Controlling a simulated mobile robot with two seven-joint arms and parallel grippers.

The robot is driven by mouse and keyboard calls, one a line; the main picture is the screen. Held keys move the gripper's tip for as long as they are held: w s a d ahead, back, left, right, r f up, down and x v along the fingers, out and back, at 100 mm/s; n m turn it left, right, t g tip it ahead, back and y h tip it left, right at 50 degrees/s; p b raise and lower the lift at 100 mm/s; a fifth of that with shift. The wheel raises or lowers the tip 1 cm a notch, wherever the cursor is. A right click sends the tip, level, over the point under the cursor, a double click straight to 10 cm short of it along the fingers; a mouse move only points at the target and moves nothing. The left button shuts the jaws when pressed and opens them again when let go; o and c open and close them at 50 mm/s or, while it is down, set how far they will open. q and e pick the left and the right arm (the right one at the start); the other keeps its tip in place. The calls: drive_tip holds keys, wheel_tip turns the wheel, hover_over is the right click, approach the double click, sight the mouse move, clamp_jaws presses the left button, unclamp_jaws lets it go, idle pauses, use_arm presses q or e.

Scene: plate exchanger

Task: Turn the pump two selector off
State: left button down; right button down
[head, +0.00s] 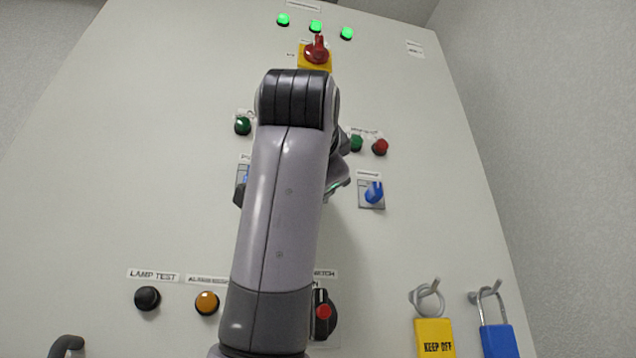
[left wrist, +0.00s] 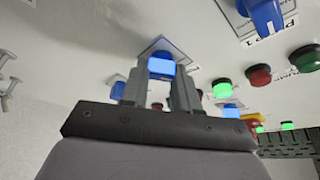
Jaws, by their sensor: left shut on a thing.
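My left arm crosses the middle of the head view, and my left gripper (head: 342,178) is mostly hidden behind it. In the left wrist view my left gripper (left wrist: 158,80) is at the panel, its two fingers on either side of a blue selector handle (left wrist: 161,66), shut on it. Its label is not readable. Another blue selector (left wrist: 264,14) sits at the top right of that view, clear of the fingers. The head view shows a blue selector (head: 374,193) right of my arm and another (head: 241,184) partly hidden at its left. My right gripper is not in view.
The panel (head: 430,130) carries a red switch on yellow (head: 316,52) and three lit green lamps (head: 316,26). Green and red buttons (head: 380,147) sit above the selectors. A black button (head: 147,298), an amber button (head: 207,302) and padlocks (head: 497,340) are lower.

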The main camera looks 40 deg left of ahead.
use_arm(q)
drive_tip(key=m+h, duration=0.1)
drive_tip(key=m, duration=0.2)
drive_tip(key=m+g+h, duration=0.1)
drive_tip(key=m, duration=0.2)
drive_tip(key=shift+m, duration=0.3)
drive_tip(key=shift+g, duration=0.3)
drive_tip(key=c, duration=0.8)
unclamp_jaws()
drive_tip(key=shift+c, duration=0.2)
drive_tip(key=shift+s, duration=0.1)
drive_tip(key=b+v, duration=0.1)
drive_tip(key=v, duration=0.6)
drive_tip(key=shift+b, duration=0.35)
